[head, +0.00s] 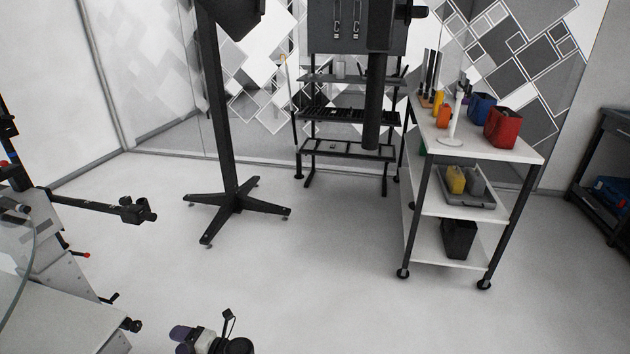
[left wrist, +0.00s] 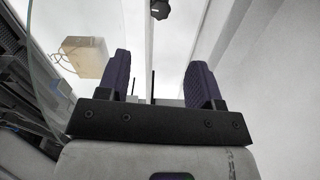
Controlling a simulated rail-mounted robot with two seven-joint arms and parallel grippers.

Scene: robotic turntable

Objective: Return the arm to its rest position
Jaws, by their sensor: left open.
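My left gripper (head: 181,340) is low in the head view, near the bottom edge, above the pale floor. Its purple fingers point left there. In the left wrist view its two dark purple fingers (left wrist: 162,78) stand well apart, with nothing held between them. The gripper is open and empty. Most of my left arm is hidden below the picture edge. My right gripper is in neither view.
A machine with a pale worktop (head: 55,318) stands at the left. A dark stand (head: 225,130) with a splayed foot is behind. A white cart (head: 480,149) with red and blue bins stands right. A beige box (left wrist: 85,57) shows in the wrist view. The middle floor is clear.

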